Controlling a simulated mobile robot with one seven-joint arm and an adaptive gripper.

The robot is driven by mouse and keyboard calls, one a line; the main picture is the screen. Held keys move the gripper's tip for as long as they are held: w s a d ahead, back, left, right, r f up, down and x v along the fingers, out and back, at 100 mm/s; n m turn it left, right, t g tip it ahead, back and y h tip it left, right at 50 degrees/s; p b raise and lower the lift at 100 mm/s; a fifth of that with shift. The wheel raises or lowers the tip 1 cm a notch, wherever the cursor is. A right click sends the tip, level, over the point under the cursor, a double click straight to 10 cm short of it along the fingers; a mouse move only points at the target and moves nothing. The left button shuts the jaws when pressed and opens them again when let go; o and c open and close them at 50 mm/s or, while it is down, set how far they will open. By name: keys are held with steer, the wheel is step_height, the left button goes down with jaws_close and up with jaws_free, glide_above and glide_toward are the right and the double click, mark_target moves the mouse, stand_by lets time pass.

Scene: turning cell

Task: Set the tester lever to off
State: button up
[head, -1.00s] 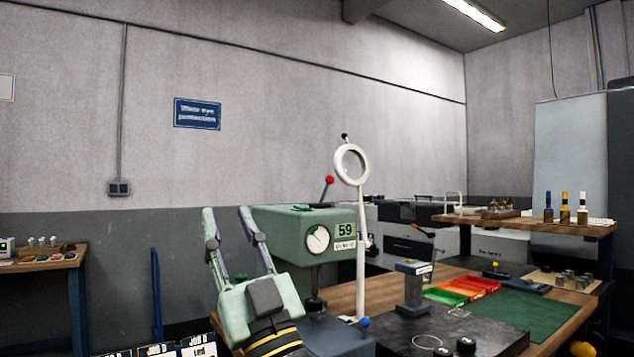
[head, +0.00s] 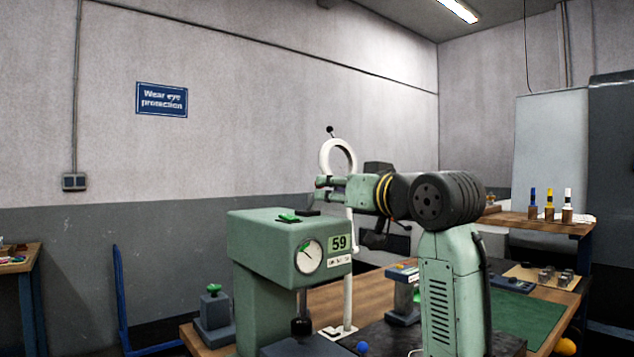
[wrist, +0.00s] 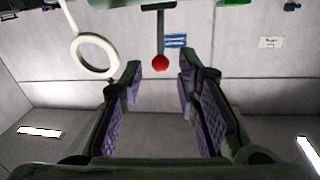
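The tester (head: 262,250) is a green machine with a round dial and a "59" plate, standing at the bench's left end in the head view. My gripper (head: 319,189) is above the tester's right end, pointing left. In the wrist view my gripper (wrist: 160,66) is open, its fingertips appearing on either side of the ball. Touch and depth cannot be told. Lever markings are not readable.
A white ring magnifier (head: 338,157) stands close behind my gripper and also shows in the wrist view (wrist: 97,52). A grey block with a green knob (head: 213,305) is left of the tester. A small upright stand (head: 403,296) is to the right.

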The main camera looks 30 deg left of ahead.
mark_target(318, 188)
steer(key=p+x, duration=0.2)
steer(key=x, duration=0.4)
steer(key=shift+w+a, duration=0.15)
steer(key=shift+a, duration=0.15)
jaws_close()
stand_by(0.4)
